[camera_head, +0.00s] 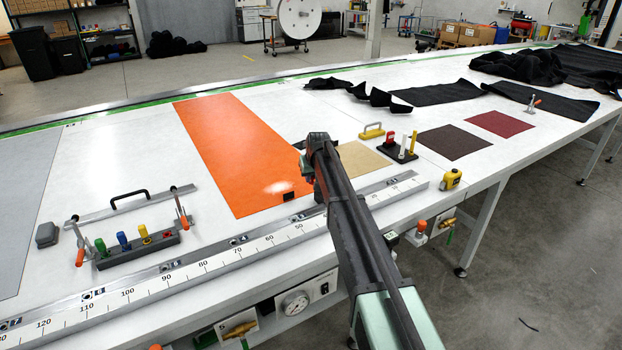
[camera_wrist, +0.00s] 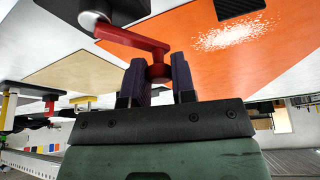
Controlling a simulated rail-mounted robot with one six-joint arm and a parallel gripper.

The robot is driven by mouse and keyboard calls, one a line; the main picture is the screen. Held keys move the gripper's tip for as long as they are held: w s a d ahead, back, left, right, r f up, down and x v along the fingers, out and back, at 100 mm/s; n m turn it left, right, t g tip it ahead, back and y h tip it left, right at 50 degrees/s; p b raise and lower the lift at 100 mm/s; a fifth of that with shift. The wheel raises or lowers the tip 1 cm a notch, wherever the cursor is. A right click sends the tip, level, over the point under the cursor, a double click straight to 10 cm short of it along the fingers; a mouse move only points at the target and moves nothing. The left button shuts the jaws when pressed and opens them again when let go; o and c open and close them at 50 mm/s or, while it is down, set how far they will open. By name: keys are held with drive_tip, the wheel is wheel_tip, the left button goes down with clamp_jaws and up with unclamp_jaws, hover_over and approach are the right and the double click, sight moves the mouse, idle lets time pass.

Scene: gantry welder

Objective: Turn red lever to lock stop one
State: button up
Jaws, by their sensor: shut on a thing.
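The red lever (camera_wrist: 128,40) shows at the top of the wrist view. It runs from a dark grey and black mount (camera_wrist: 108,10) down and right to a round red end. My gripper (camera_wrist: 158,76) has its two dark fingers on either side of that red end and is shut on it. In the head view my dark arm reaches over the ruler rail beside the orange sheet (camera_head: 235,145) and hides most of the lever and the gripper's fingertips. I cannot read a stop number at the lever.
A small black block (camera_head: 290,196) lies on the orange sheet close to my gripper. The ruler rail (camera_head: 200,268) with small stops runs along the table's front edge. A yellow tape measure (camera_head: 451,179) and a peg holder (camera_head: 402,152) stand right of my arm; a fixture with coloured knobs (camera_head: 138,252) stands left.

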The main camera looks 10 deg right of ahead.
drive_tip(key=shift+w+d+m+h, duration=0.2)
drive_tip(key=shift+w+d+m, duration=0.05)
drive_tip(key=shift+m, duration=0.4)
drive_tip(key=shift+w+d+m+h, duration=0.2)
drive_tip(key=shift+m, duration=0.45)
drive_tip(key=o, duration=0.9)
drive_tip(key=shift+r, duration=0.1)
drive_tip(key=p+v, duration=1)
drive_tip(key=shift+s+a+r, duration=0.1)
drive_tip(key=shift+r, duration=0.2)
